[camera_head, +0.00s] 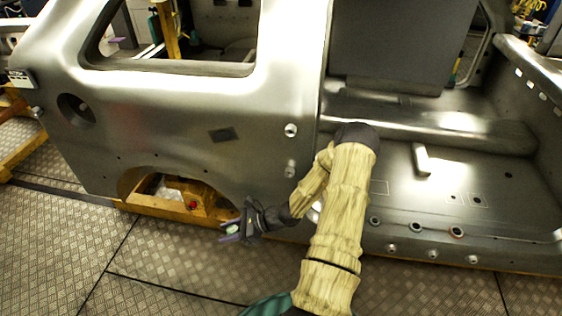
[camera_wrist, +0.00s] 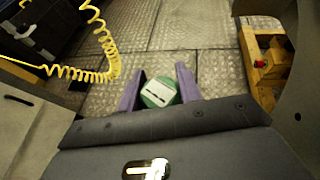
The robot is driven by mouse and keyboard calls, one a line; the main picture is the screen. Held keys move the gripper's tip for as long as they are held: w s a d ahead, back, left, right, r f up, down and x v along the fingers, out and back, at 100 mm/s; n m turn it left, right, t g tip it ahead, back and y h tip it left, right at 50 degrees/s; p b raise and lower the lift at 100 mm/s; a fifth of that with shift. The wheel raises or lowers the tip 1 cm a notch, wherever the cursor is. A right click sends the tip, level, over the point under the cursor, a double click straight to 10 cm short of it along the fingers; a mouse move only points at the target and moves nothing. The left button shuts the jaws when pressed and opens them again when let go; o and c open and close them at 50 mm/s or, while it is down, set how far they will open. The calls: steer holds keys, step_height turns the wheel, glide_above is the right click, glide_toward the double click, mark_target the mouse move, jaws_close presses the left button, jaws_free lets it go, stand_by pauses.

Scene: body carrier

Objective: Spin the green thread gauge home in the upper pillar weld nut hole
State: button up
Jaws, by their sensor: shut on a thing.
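My gripper (camera_head: 236,232) hangs low in front of the car body side, left of my forearm, over the plate floor. In the wrist view its two purple fingers (camera_wrist: 160,92) are shut on the green thread gauge (camera_wrist: 158,92), whose round green end with a pale slotted mark faces the camera. In the head view the gauge (camera_head: 233,229) is a small pale green spot between the fingers. The pillar (camera_head: 290,90) carries an upper weld nut hole (camera_head: 291,130) and a lower one (camera_head: 290,171). The gauge is well apart from both, to their lower left.
The grey car body (camera_head: 180,100) fills the back, with a wheel arch at lower left. A yellow stand (camera_head: 195,197) shows under the arch and in the wrist view (camera_wrist: 268,62). A yellow coiled hose (camera_wrist: 108,45) hangs at upper left in the wrist view. Plate floor (camera_head: 60,250) is clear.

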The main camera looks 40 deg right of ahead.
steer(key=shift+s+d, duration=0.1)
steer(key=shift+s, duration=0.45)
steer(key=s+f+n+g+h+p, duration=0.1)
steer(key=s+f+n+g+p, duration=0.1)
steer(key=s+n+g, duration=0.4)
steer(key=s+d+r+n+g+h, duration=0.3)
steer(key=d+g+h, duration=0.2)
steer(key=d+h, duration=0.15)
steer(key=w+d+r+n+t+h+p, duration=0.1)
steer(key=w+d+r+n+t+h, duration=0.1)
steer(key=r, duration=0.8)
steer(key=w+d+r+n+t+h+p, duration=0.2)
steer(key=d+r+h, duration=0.4)
steer(key=d+r, duration=0.3)
steer(key=w+r+n, duration=0.1)
steer(key=n, duration=0.1)
steer(key=shift+d+r+n+h, duration=0.25)
steer(key=shift+r+n+h, duration=0.1)
steer(key=shift+n, duration=0.05)
steer(key=shift+w, duration=0.1)
steer(key=shift+w+d, duration=1.85)
steer(key=shift+d, duration=0.3)
